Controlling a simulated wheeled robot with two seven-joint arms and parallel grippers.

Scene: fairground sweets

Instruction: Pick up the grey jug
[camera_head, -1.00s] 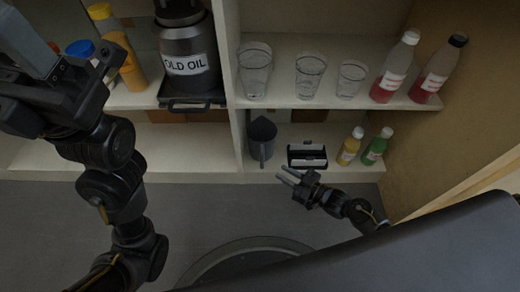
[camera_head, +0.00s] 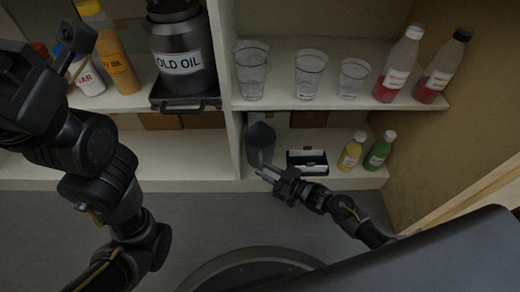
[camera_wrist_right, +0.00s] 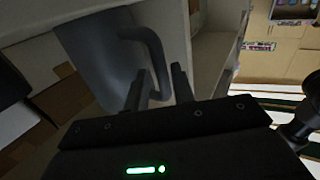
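The grey jug (camera_head: 260,137) stands on the lower right shelf, against the divider. In the right wrist view the jug (camera_wrist_right: 105,55) fills the upper left, and its curved handle (camera_wrist_right: 155,55) comes down toward my fingers. My right gripper (camera_head: 261,171) is at the front of the jug, by the handle. In the wrist view my right gripper (camera_wrist_right: 158,85) has its fingers apart, with the lower end of the handle between them; contact is not clear.
A black-and-white holder (camera_head: 307,161), a yellow bottle (camera_head: 351,154) and a green bottle (camera_head: 377,155) stand right of the jug. Several glasses and red bottles line the shelf (camera_head: 330,103) above. The OLD OIL can (camera_head: 180,45) stands upper left.

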